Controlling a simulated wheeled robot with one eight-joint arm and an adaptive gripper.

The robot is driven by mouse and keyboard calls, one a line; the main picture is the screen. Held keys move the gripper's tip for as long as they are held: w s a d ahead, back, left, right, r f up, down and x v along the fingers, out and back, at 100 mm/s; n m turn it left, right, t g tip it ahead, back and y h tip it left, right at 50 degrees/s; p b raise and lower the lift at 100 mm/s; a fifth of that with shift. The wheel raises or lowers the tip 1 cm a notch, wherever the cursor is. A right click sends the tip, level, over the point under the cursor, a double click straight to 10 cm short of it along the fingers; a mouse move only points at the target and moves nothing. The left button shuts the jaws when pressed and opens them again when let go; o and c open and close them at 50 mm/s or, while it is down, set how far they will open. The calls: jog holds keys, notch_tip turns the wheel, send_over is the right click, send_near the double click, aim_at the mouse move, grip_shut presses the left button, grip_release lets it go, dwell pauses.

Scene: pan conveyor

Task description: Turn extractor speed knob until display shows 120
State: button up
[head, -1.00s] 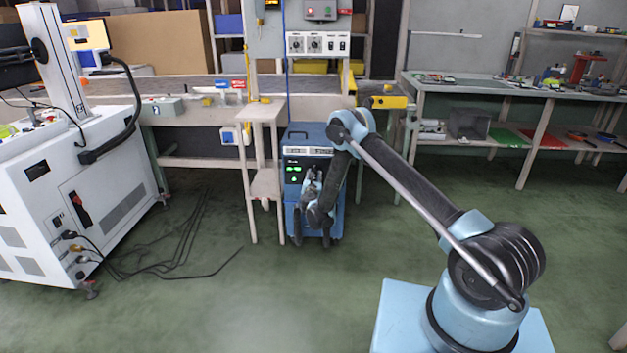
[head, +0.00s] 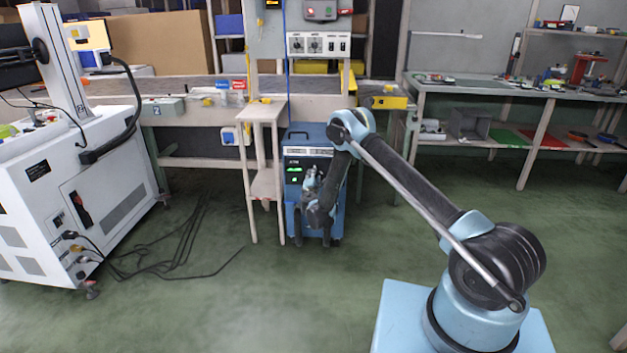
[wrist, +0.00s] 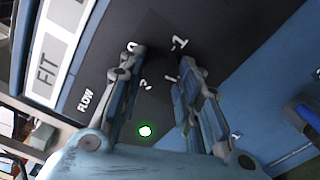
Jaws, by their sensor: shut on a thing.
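My gripper (head: 312,177) is at the panel, just right of the display. In the wrist view my gripper (wrist: 158,70) has its two fingers on either side of the dark knob, shut on it. The knob itself is mostly lost against the black panel. A green light (wrist: 145,131) glows between the fingers.
A narrow wooden stand (head: 264,112) is close to the extractor's left side. The workbench (head: 200,115) runs behind. A white machine (head: 85,185) with cables on the floor stands at left. Shelving (head: 480,95) is at right.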

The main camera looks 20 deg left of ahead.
jog(key=m, duration=0.3)
jog(key=shift+d+m, duration=0.2)
jog(key=shift+m, duration=0.1)
jog(key=shift+c, duration=0.2)
jog(key=shift+m, duration=1)
jog(key=shift+a, duration=0.15)
jog(key=o, duration=1.1)
jog(key=shift+f, duration=0.1)
jog(key=shift+v, duration=3.75)
